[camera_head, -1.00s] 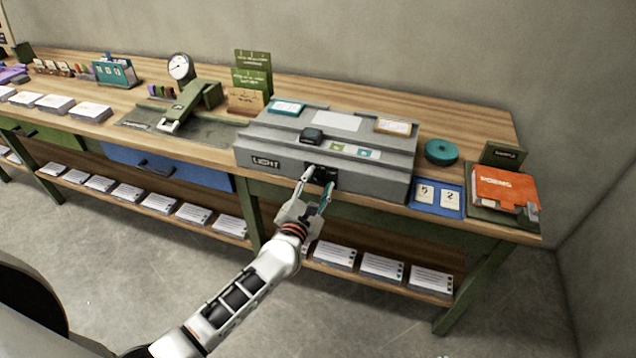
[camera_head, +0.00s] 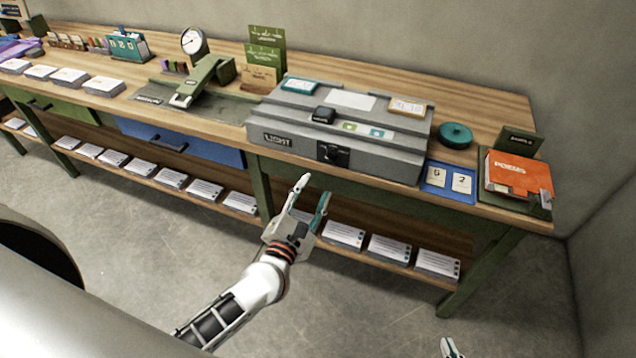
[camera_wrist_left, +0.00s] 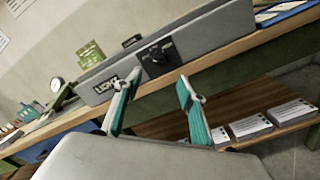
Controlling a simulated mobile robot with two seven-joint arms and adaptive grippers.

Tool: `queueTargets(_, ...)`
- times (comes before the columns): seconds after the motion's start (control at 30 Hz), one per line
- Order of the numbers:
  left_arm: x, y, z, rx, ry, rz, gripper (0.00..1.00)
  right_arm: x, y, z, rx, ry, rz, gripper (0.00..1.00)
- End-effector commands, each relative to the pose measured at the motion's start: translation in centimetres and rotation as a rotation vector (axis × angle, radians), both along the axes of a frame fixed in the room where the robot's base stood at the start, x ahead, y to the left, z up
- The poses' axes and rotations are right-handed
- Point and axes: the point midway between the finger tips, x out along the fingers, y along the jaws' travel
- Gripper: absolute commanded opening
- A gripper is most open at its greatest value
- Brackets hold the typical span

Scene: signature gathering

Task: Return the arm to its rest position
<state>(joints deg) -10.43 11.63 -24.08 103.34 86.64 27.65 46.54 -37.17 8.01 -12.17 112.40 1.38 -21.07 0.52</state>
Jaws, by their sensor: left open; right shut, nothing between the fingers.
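My left gripper (camera_head: 314,188) is open and empty in the head view. It is in front of the workbench, below and apart from the grey box marked LIGHT (camera_head: 378,155). The box has a black knob (camera_head: 333,154) on its front face. In the left wrist view the two teal-lined fingers (camera_wrist_left: 158,82) are spread with nothing between them, and the black knob (camera_wrist_left: 157,57) shows beyond them. A small part of my right gripper (camera_head: 451,347) shows at the bottom edge of the head view, shut; the rest is out of frame.
The wooden workbench (camera_head: 490,104) runs along the wall. Its lower shelf (camera_head: 268,225) holds several paper stacks. A blue drawer (camera_head: 195,149) is left of the box. A blue card tray (camera_head: 447,192) and an orange book (camera_head: 517,172) are at right. The floor in front is clear.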

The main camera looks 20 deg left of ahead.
Motion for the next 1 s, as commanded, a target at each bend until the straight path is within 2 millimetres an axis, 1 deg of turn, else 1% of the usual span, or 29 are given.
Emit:
queueTargets(0.1,-0.3,0.0,0.0,-0.001,0.000,0.000,0.40,0.0,0.0,0.0,0.000,0.000,0.000,0.00)
queueTargets(0.53,-0.2,0.0,0.0,0.002,-0.001,-0.001,0.40,0.0,0.1,0.0,0.001,-0.001,0.000,0.00)
queueTargets(0.6,-0.5,-0.1,0.0,0.032,-0.005,-0.008,0.40,0.0,0.1,0.0,0.001,-0.001,0.000,0.00)
queueTargets(0.67,-1.0,-0.4,0.0,0.100,-0.016,-0.023,0.40,0.0,0.1,0.0,0.001,-0.002,0.000,0.00)
queueTargets(0.77,-2.5,-1.4,-0.2,0.323,-0.049,-0.074,0.40,0.0,0.1,0.0,0.001,-0.002,0.000,0.00)
queueTargets(0.87,-4.9,-3.0,-1.1,0.657,-0.089,-0.152,0.40,0.0,0.1,0.0,0.002,-0.001,-0.001,0.00)
queueTargets(0.9,-5.9,-3.5,-1.8,0.804,-0.102,-0.189,0.40,0.0,0.1,0.0,0.001,-0.002,0.000,0.00)
queueTargets(0.97,-7.5,-4.3,-3.1,1.025,-0.119,-0.246,0.40,0.0,0.1,0.0,0.001,-0.002,0.000,0.00)
queueTargets(1.0,-8.7,-4.7,-4.2,1.173,-0.128,-0.285,0.40,0.0,0.1,0.0,0.001,-0.002,0.000,0.00)
